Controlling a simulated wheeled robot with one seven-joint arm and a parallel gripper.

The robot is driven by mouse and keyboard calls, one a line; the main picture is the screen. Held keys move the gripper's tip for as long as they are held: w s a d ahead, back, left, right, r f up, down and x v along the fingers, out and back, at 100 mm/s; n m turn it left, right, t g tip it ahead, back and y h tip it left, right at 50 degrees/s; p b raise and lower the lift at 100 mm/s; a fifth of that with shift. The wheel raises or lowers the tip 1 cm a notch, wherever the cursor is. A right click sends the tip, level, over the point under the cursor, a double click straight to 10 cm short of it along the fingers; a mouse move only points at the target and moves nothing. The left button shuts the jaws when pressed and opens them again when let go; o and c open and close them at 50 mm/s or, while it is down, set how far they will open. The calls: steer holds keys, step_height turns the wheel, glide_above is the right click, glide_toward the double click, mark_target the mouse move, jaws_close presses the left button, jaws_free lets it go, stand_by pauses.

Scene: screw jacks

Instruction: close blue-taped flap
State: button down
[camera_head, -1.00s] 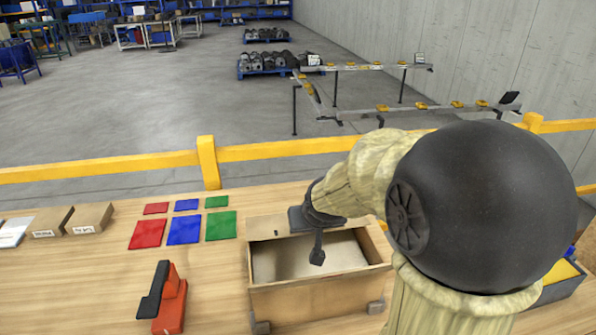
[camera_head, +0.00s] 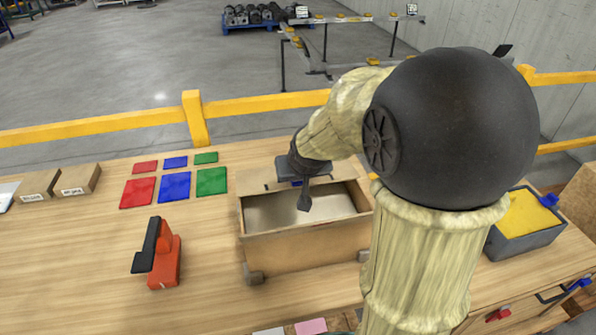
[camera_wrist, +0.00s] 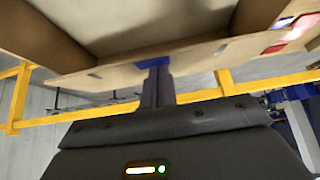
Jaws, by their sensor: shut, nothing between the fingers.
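An open-topped wooden box (camera_head: 305,245) stands on the workbench, its inside looking empty. A pale wooden flap (camera_head: 252,188) lies folded out along its far edge, partly hidden by my wrist. A small piece of blue tape (camera_wrist: 154,63) is on the flap's edge in the wrist view; a blue spot also shows beside my gripper in the head view (camera_head: 297,183). My gripper (camera_head: 304,206) is shut and empty, pointing down at the far side of the box opening. In the wrist view its fingers (camera_wrist: 156,85) overlap the tape; I cannot tell whether they touch.
Red, blue and green squares (camera_head: 173,187) lie left of the box. A red and black tool (camera_head: 160,255) stands nearer. Cardboard boxes (camera_head: 78,180) are at the far left. A grey bin with yellow contents (camera_head: 525,222) is at right. A yellow rail (camera_head: 260,106) runs behind the bench.

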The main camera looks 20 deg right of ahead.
steer(key=shift+w+d, duration=0.1)
steer(key=shift+r+p, duration=0.45)
steer(key=shift+r, duration=0.05)
step_height(320, 180, up, 4)
steer(key=p, duration=0.3)
steer(key=shift+w+f, duration=0.15)
steer(key=shift+f, duration=0.1)
steer(key=s+f+b, duration=0.2)
steer(key=s, duration=0.7)
steer(key=shift+s+a+f+b, duration=0.25)
steer(key=shift+s+a+b, duration=0.1)
steer(key=shift+a, duration=0.1)
